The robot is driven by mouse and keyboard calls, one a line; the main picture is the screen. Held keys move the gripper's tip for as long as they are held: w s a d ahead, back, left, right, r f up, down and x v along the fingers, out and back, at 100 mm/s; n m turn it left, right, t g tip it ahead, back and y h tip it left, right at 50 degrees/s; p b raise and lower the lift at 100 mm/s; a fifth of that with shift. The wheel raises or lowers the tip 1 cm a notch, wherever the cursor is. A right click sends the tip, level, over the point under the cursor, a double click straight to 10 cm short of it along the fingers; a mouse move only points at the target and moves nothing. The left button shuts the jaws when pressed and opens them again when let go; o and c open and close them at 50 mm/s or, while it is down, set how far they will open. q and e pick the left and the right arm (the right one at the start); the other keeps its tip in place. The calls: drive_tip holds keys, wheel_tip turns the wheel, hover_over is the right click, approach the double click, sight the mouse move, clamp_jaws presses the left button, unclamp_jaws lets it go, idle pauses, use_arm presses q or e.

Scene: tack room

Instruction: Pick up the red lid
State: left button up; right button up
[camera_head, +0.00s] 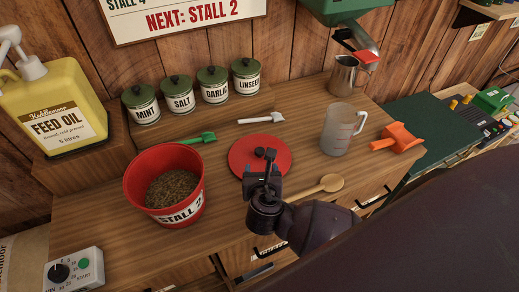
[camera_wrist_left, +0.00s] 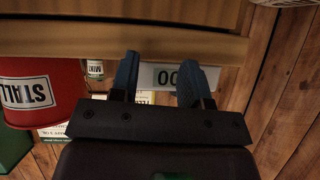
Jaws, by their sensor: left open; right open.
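The red lid (camera_head: 242,149) is a flat round disc with a dark knob (camera_head: 260,152), lying on the wooden counter right of the red bucket. My right gripper (camera_head: 262,178) is open and empty over the near edge of the lid, close to the knob, and hides part of the lid. I cannot tell whether it touches the lid. My left gripper (camera_wrist_left: 158,84) shows only in the left wrist view. Its blue fingers are apart with nothing between them, near the counter's wooden edge (camera_wrist_left: 60,40).
The red bucket (camera_head: 135,185) of feed stands left of the lid; it also shows in the left wrist view (camera_wrist_left: 60,85). A wooden spoon (camera_head: 331,183), white scoop (camera_head: 262,119), green scoop (camera_head: 198,138), clear jug (camera_head: 340,132) and orange scoop (camera_head: 400,137) surround the lid.

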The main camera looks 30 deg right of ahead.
sight(260, 150)
drive_tip(key=x, duration=0.4)
drive_tip(key=shift+w, duration=0.1)
drive_tip(key=shift+x, duration=3)
use_arm(q)
drive_tip(key=shift+s+a+f, duration=0.15)
drive_tip(key=shift+s+f, duration=0.15)
drive_tip(key=shift+s, duration=0.05)
use_arm(e)
drive_tip(key=shift+r, duration=0.2)
drive_tip(key=shift+c, duration=0.4)
drive_tip(key=c, duration=0.9)
drive_tip(key=shift+r, duration=0.1)
